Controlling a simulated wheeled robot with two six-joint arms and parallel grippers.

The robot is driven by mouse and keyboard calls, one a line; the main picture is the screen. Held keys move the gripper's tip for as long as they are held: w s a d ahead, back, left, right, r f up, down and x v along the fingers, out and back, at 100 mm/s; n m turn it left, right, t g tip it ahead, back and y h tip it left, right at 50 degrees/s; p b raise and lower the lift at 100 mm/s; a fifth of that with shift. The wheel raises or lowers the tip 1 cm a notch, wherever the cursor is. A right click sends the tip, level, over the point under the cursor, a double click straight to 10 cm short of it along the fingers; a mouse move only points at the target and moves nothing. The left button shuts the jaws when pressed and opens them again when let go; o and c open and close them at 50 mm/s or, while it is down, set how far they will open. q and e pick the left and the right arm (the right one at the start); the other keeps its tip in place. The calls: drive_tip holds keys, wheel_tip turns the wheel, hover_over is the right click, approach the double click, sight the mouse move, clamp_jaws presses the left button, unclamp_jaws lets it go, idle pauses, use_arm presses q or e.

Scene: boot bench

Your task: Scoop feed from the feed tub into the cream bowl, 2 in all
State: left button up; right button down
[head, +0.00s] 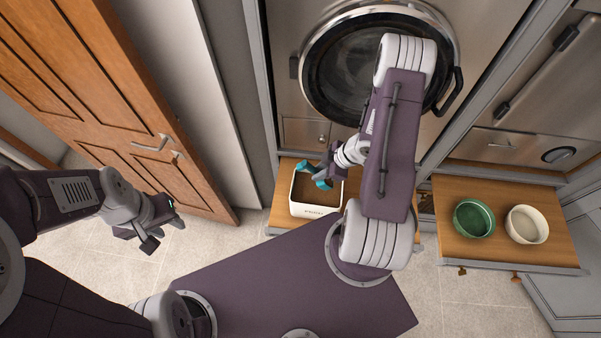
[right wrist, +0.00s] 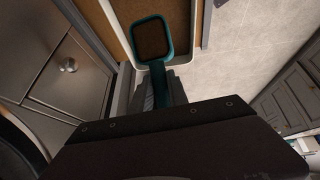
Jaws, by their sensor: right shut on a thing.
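The white feed tub (head: 316,210) stands on the wooden pull-out shelf below the round-door machine, with brown inside. My right gripper (head: 334,166) is shut on the handle of a teal scoop (head: 322,182), which is at the tub's opening. In the right wrist view the scoop (right wrist: 158,78) points away from the gripper, its pan brown inside; I cannot tell how much feed it holds. The cream bowl (head: 526,225) stands on the right-hand shelf, its inside looking pale. My left gripper (head: 163,230) is open and empty over the floor at the left.
A green bowl (head: 473,218) stands just left of the cream bowl on the right-hand wooden shelf (head: 505,254). A gap separates the two shelves. An open wooden door (head: 110,100) is at the left. A drawer knob (right wrist: 68,65) shows in the right wrist view.

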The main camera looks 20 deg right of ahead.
sight(311, 166)
drive_tip(key=shift+s+d, duration=0.1)
drive_tip(key=shift+d, duration=0.25)
drive_tip(key=shift+f, duration=0.1)
drive_tip(key=shift+w+a+h+b, duration=0.2)
drive_tip(key=shift+w+h+b, duration=0.1)
drive_tip(key=shift+b, duration=0.25)
drive_tip(key=shift+w+a+r+g+h+b, duration=0.3)
drive_tip(key=shift+a+r+g+h+b, duration=0.3)
drive_tip(key=shift+a+h, duration=0.25)
drive_tip(key=shift+w+a+r+g+h+p, duration=0.1)
drive_tip(key=shift+a+r+g+h+p, duration=0.2)
drive_tip(key=shift+r+h, duration=0.25)
drive_tip(key=shift+w+a+r+g+h+p, duration=0.1)
drive_tip(key=shift+a+r+g+h+p, duration=0.15)
drive_tip(key=shift+r+h+p, duration=0.2)
drive_tip(key=shift+a+h+p, duration=0.1)
drive_tip(key=shift+h+p, duration=0.2)
drive_tip(key=shift+h, duration=0.05)
drive_tip(key=shift+g+h, duration=0.25)
drive_tip(key=shift+h, duration=0.05)
